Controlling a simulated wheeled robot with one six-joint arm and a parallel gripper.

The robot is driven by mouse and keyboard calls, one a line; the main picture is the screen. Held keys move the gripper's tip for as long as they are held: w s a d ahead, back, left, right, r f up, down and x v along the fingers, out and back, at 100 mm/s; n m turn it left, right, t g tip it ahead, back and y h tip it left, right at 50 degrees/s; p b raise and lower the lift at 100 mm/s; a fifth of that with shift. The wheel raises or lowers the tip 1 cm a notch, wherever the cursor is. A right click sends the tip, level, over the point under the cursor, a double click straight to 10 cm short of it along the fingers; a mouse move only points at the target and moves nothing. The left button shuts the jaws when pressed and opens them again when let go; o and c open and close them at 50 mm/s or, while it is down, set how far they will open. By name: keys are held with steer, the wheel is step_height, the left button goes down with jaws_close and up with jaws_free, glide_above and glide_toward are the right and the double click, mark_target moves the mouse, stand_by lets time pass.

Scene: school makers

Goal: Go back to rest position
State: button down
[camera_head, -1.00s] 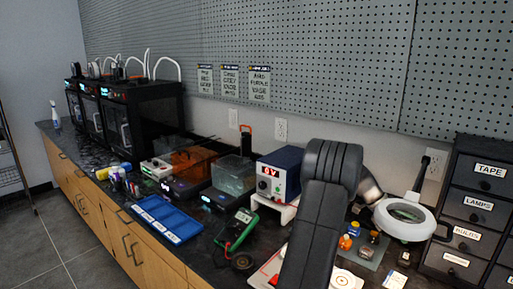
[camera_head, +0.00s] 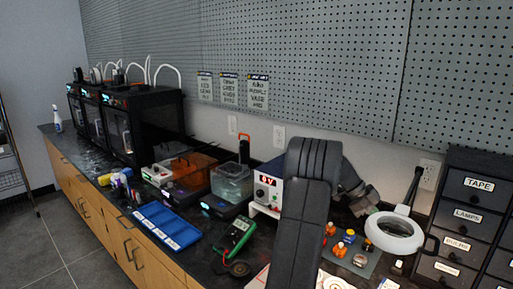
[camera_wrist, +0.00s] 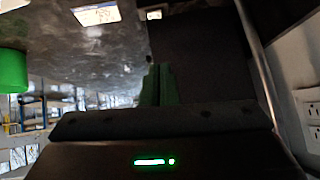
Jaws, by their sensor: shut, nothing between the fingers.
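My gripper (camera_wrist: 158,86) shows in the wrist view as two green fingers pressed together, with nothing between them. In the head view my dark arm rises in front of the bench and bends at the top. Part of my wrist shows to the right of that bend, in front of the pegboard wall's lower edge. The fingers themselves cannot be made out there. In the wrist view a dark surface lies behind the fingers and a white wall outlet (camera_wrist: 312,112) is at the right edge.
Around my arm on the bench are a power supply (camera_head: 267,189), magnifier lamp (camera_head: 394,232), green multimeter (camera_head: 236,234), grey mat (camera_head: 375,266) with small orange-topped items, and labelled drawers (camera_head: 462,215). A blue tray (camera_head: 166,224) and 3D printers (camera_head: 140,125) stand left. The floor (camera_head: 60,250) is clear.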

steer(key=b+x, duration=0.3)
steer(key=x, duration=0.4)
steer(key=shift+s+a+b, duration=0.3)
steer(key=shift+s, duration=0.05)
steer(key=shift+a+f, duration=0.1)
